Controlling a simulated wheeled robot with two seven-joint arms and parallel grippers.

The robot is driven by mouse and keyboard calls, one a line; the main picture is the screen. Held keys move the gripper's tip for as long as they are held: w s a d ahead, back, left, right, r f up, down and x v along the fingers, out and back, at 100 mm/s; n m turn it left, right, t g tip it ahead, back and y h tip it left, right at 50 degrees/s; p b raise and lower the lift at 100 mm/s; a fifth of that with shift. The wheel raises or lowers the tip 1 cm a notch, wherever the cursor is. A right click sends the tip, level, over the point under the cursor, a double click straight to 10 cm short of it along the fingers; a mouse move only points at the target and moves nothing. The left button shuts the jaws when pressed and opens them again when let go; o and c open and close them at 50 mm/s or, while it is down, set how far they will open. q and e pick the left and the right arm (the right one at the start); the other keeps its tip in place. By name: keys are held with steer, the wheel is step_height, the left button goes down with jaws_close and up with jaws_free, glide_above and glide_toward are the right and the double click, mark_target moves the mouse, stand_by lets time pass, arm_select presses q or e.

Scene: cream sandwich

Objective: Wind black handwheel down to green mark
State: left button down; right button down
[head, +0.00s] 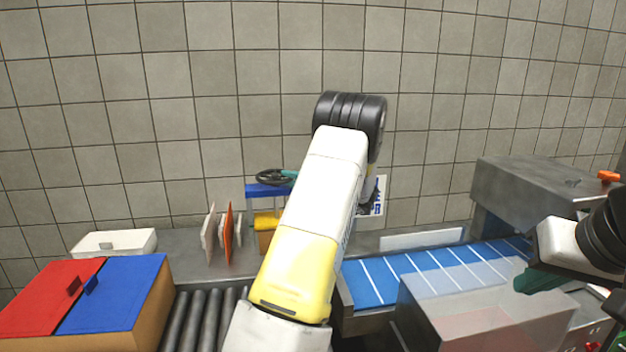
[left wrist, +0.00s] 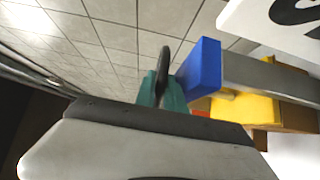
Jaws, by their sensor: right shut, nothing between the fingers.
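The black handwheel (head: 271,177) sits on top of a blue crossbeam (head: 262,190) left of centre in the head view. It also shows nearly edge-on in the left wrist view (left wrist: 164,64), beside the blue beam (left wrist: 201,68). My left gripper's teal fingers (left wrist: 161,90) stand on both sides of the wheel's rim and look shut on it. In the head view my left arm hides most of that gripper; only a teal bit (head: 290,174) shows at the wheel's right edge. My right gripper (head: 530,282) is shut and empty at the right. I see no green mark.
A yellow block (head: 267,220) is under the beam. Orange and white slabs (head: 229,234) stand left of it. Red (head: 45,298) and blue (head: 112,293) bins, a white tray (head: 114,243) and rollers are left. A blue conveyor (head: 430,272) and grey machine (head: 545,200) are right.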

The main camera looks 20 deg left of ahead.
mark_target(276, 184)
arm_select(q)
steer(key=shift+s+t, duration=0.1)
steer(key=shift+t, duration=0.2)
steer(key=m+t, duration=0.1)
steer(key=s+m+t+h, duration=0.1)
steer(key=t, duration=0.1)
steer(key=shift+s+a+m+t+h, duration=0.1)
steer(key=shift+s+m+t+h, duration=0.05)
steer(key=shift+m+t+h, duration=0.2)
steer(key=m+t, duration=0.1)
steer(key=t+h, duration=0.1)
steer(key=s+m+t+h, duration=0.1)
steer(key=shift+s+a+m, duration=0.1)
steer(key=shift+a+m, duration=0.15)
steer(key=shift+m, duration=0.1)
steer(key=m+t+h, duration=0.1)
steer(key=s+m+t+h, duration=0.1)
steer(key=t+h, duration=0.1)
steer(key=a+m+t+h, duration=0.1)
steer(key=m+h, duration=0.1)
steer(key=shift+s+f, duration=0.1)
steer(key=shift+s, duration=0.1)
steer(key=shift+s+a+m+t+h, duration=0.1)
steer(key=shift+m+t+h, duration=0.4)
steer(key=shift+h, duration=0.2)
steer(key=shift+s+a+m+t+h, duration=0.1)
steer(key=shift+m+t+h, duration=0.25)
steer(key=shift+m+h, duration=0.25)
steer(key=shift+h, duration=0.25)
